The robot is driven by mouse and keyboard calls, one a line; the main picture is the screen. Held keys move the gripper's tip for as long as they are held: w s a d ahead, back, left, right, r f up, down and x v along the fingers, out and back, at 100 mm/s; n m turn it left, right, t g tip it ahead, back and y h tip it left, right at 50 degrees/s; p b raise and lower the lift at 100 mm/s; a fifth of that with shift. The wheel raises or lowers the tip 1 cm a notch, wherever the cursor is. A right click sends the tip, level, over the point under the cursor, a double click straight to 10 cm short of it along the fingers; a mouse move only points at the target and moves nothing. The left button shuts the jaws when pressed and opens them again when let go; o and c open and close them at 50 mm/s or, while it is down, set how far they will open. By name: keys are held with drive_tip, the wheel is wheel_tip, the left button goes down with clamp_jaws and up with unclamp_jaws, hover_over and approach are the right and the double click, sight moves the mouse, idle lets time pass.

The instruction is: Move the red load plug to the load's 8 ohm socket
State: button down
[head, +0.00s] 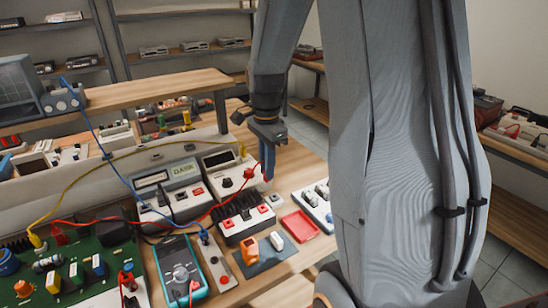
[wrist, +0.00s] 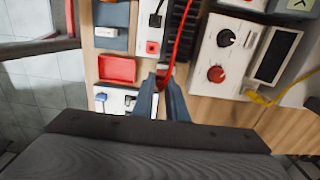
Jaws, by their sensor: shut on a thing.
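The load (head: 240,226) is a box with black heatsink fins and a white front with red sockets. In the wrist view its white front (wrist: 150,30) shows at top centre with one red socket (wrist: 152,47) in clear sight. My gripper (head: 268,174) hangs above and to the right of the load, pointing down. It is shut on the red load plug (wrist: 163,76), whose red cable runs up between the fingers in the wrist view. The plug is mostly hidden by the fingers. The socket markings are too small to read.
A red tray (head: 300,225) and a white switch strip (head: 317,204) lie right of the load. Instruments (head: 175,190) stand behind it. A teal multimeter (head: 181,272) and a green circuit board (head: 75,270) are at left. Red, blue and yellow cables cross the bench.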

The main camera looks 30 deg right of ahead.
drive_tip(key=shift+s+a+f+b, duration=0.4)
drive_tip(key=shift+a+f, duration=0.1)
drive_tip(key=shift+f, duration=0.4)
drive_tip(key=shift+s+a+f+b, duration=0.3)
drive_tip(key=shift+s+a+f, duration=0.15)
drive_tip(key=shift+f, duration=0.4)
drive_tip(key=shift+s+a+f+b, duration=0.35)
drive_tip(key=shift+a+f, duration=0.2)
drive_tip(key=shift+f, duration=0.35)
drive_tip(key=shift+f, duration=0.75)
idle(0.9)
drive_tip(key=shift+f+p, duration=0.2)
drive_tip(key=shift+p, duration=0.35)
idle(2.9)
drive_tip(key=c, duration=1.7)
unclamp_jaws()
